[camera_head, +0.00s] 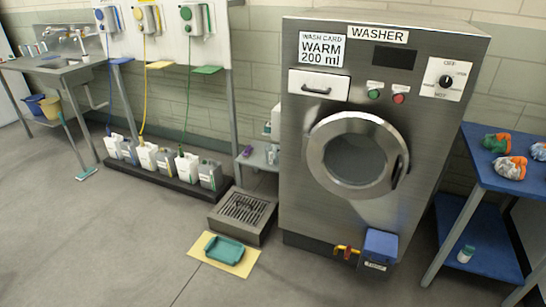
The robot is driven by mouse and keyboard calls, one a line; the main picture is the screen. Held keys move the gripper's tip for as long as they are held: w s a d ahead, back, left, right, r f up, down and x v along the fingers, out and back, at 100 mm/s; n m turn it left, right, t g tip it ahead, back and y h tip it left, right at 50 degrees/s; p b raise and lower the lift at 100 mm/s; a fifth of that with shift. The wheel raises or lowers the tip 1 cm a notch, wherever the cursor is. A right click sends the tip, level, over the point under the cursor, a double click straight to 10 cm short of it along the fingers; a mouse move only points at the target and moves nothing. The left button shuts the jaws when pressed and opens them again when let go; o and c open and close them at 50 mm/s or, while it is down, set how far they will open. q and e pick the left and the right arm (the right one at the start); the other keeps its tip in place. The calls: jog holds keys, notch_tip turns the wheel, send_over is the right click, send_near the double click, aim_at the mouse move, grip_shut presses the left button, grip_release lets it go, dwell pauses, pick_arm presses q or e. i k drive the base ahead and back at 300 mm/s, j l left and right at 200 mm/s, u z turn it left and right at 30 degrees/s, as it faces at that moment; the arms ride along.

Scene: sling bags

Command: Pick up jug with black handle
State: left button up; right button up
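No jug with a black handle can be made out for certain in the head view. A pale container (275,122), partly hidden by the washer's left side, stands by a small grey stand (258,159); its handle cannot be told. Several white and grey containers (147,157) stand in a row on a low dark platform along the wall. Neither of my grippers is in view.
A steel washer (300,190) stands at centre right. A blue table (480,165) is at right, a sink (60,66) at far left.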

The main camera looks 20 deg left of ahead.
aim_at(271, 149)
jog(key=i+j+u, duration=0.8)
jog(key=u, duration=0.2)
jog(key=i+j+u, duration=0.3)
jog(key=u, duration=0.15)
jog(key=i+j+u, duration=0.1)
jog(key=i+u, duration=0.6)
jog(key=u, duration=0.15)
jog(key=i+u, duration=0.15)
jog(key=i, duration=0.9)
jog(key=i+l+z, duration=0.1)
jog(key=i+z, duration=0.5)
jog(key=z, duration=0.2)
jog(key=i+j+z, duration=0.1)
jog(key=i+z, duration=0.25)
jog(key=i+j+z, duration=0.15)
jog(key=z, duration=0.25)
jog(key=i+j, duration=0.05)
jog(key=i, duration=0.05)
